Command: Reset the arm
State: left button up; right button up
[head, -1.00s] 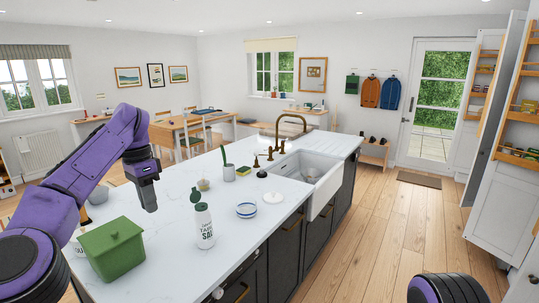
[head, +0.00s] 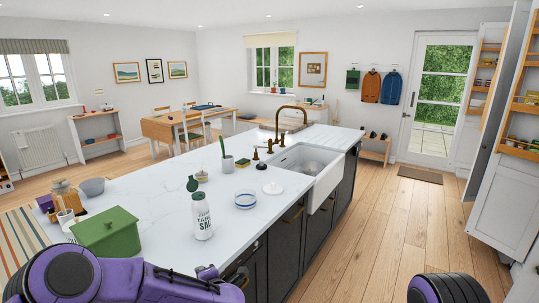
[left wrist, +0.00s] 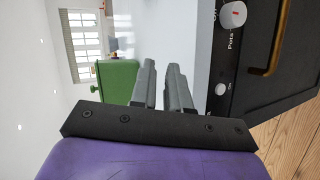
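My left arm (head: 150,283), purple and black, lies low along the bottom left of the head view, folded close to me by the near end of the island. Its gripper is not clearly visible there. In the left wrist view the left gripper (left wrist: 162,75) shows two grey fingers with a narrow gap and nothing between them. The green lidded box (left wrist: 118,80) appears beyond the fingers on the left. Of my right arm only a purple and black part (head: 446,289) shows at the bottom right of the head view; its gripper is out of frame.
The white island top (head: 150,225) holds the green box (head: 108,232), a salt bottle (head: 202,216), a blue-striped bowl (head: 245,199) and a sink (head: 310,165). Dark cabinets (head: 285,245) face right. Wooden floor (head: 400,235) is clear right of the island. Tall open doors (head: 505,190) stand far right.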

pick_arm(q)
jog(key=s+a+f+m+g+h+b, duration=0.1)
jog(key=s+f+m+g+h+b, duration=0.3)
jog(key=s+f+m, duration=1.45)
jog(key=s+a+f+g+b, duration=0.2)
jog(key=s+a+f, duration=0.2)
jog(key=s, duration=0.8)
jog(key=s+a+f+n+g+b, duration=0.1)
jog(key=s+a+f, duration=0.4)
jog(key=s, duration=0.7)
notch_tip(320, 180, down, 2)
jog(key=shift+s+a+g+b, duration=0.3)
jog(key=shift+s+g+b, duration=0.15)
jog(key=shift+b, duration=0.45)
